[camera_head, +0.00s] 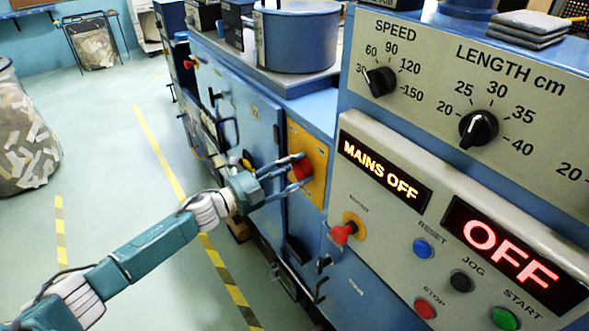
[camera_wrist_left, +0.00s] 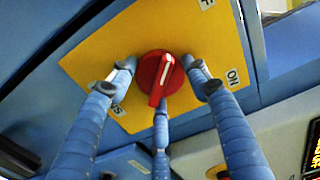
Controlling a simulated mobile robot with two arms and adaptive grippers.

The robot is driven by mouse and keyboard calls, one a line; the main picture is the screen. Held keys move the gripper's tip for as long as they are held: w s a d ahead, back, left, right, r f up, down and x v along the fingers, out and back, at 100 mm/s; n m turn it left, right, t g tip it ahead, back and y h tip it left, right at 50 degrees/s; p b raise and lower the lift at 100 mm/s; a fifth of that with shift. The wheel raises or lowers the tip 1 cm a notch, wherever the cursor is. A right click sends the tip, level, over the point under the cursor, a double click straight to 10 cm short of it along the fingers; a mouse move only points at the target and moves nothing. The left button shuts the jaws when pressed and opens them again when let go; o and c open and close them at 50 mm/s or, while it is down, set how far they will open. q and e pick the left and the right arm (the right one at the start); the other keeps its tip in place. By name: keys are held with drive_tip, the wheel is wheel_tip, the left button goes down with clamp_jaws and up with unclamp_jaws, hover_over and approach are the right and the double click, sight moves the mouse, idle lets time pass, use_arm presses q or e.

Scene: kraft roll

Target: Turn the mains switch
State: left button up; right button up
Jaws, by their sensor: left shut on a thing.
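The mains switch is a red rotary knob (camera_head: 301,168) on a yellow plate (camera_head: 318,158) on the side of the blue machine. In the left wrist view the red knob (camera_wrist_left: 160,75) has a white line on its handle, and the yellow plate (camera_wrist_left: 115,52) carries an ON label at its right and other labels partly hidden. My left gripper (camera_head: 292,172) has its fingers around the knob and is shut on it. In the left wrist view its blue fingers (camera_wrist_left: 162,92) reach the knob from both sides and below. A display (camera_head: 384,172) reads MAINS OFF. My right gripper is not in view.
The control panel beside the switch has a red knob on a yellow disc (camera_head: 343,233), speed (camera_head: 380,81) and length (camera_head: 478,129) dials, several buttons and an OFF display (camera_head: 513,251). A large pot (camera_head: 296,37) stands on the machine.

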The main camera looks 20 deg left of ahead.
use_arm(q)
drive_tip(key=shift+s+d+f, duration=0.2)
drive_tip(key=shift+d+f, duration=0.05)
drive_tip(key=shift+f, duration=0.1)
drive_tip(key=o, duration=1.2)
drive_tip(key=shift+c, duration=0.2)
drive_tip(key=shift+r, duration=0.25)
drive_tip(key=shift+s+a, duration=0.3)
drive_tip(key=shift+a, duration=0.1)
drive_tip(key=v, duration=1.1)
